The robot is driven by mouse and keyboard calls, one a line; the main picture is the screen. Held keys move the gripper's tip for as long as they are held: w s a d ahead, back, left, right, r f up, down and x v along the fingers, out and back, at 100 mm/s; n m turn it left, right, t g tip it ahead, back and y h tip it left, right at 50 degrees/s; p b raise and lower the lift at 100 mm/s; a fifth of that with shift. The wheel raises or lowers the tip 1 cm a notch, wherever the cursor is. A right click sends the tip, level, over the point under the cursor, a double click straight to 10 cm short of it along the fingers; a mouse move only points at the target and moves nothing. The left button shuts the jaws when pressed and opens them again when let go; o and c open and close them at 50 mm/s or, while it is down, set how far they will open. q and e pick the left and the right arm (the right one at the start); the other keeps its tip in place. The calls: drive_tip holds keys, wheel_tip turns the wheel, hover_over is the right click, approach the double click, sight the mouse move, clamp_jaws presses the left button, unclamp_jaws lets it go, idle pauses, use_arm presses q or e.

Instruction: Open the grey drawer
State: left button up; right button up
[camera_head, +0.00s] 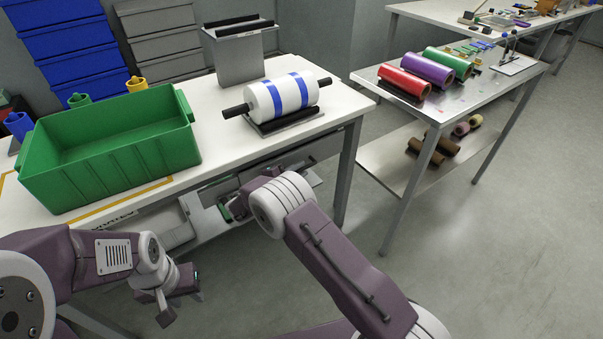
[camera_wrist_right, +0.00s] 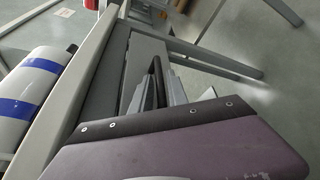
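A grey drawer front (camera_wrist_right: 150,55) shows in the right wrist view, under the table edge, with a dark bar-like handle (camera_wrist_right: 156,72) on it. My right gripper (camera_wrist_right: 160,92) is at this handle, its fingers on either side of the bar. Whether they grip it or stand apart from it cannot be told. In the head view my right arm reaches under the table's front edge and hides most of this gripper and the drawer. My left gripper (camera_head: 181,302) hangs in front of the table at the lower left, open and empty.
The white table (camera_head: 215,165) carries a green bin (camera_head: 110,150) and a white roll with blue bands (camera_head: 283,97) near its front edge. A table leg (camera_head: 347,175) stands right of my right arm. A side table (camera_head: 470,85) holds coloured rolls. The floor at right is clear.

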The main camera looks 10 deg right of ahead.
drive_tip(key=shift+w+d+f, duration=0.15)
drive_tip(key=shift+w+d, duration=0.3)
drive_tip(key=shift+d, duration=0.1)
clamp_jaws()
idle(1.1)
